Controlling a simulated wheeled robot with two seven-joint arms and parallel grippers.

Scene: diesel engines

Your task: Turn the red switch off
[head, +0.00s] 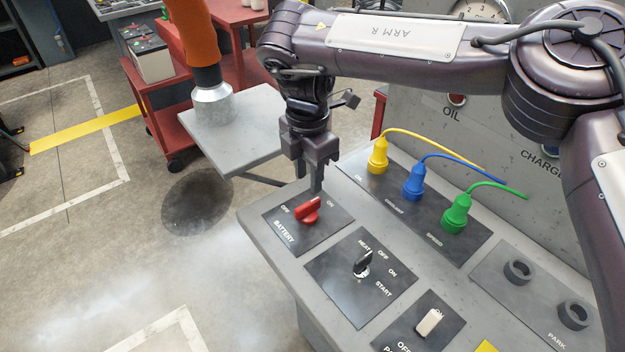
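The red switch (308,213) sits on the dark BATTERY plate (285,232) at the near left corner of the grey console. OFF is printed to its left and ON to its upper right. Its handle slants up to the right, towards the ON mark. My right gripper (308,181) points down just above and behind the switch. Its two fingers look apart, with a narrow gap and nothing between them. The right fingertip is very close to the handle; I cannot tell if it touches. My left gripper does not show.
A black HEAT/START knob (363,262) and a white rocker switch (428,322) are nearer on the console. Yellow (377,160), blue (414,186) and green (457,214) plugs with cables stand right of my gripper. A grey side shelf (232,135) lies behind. Open floor is at left.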

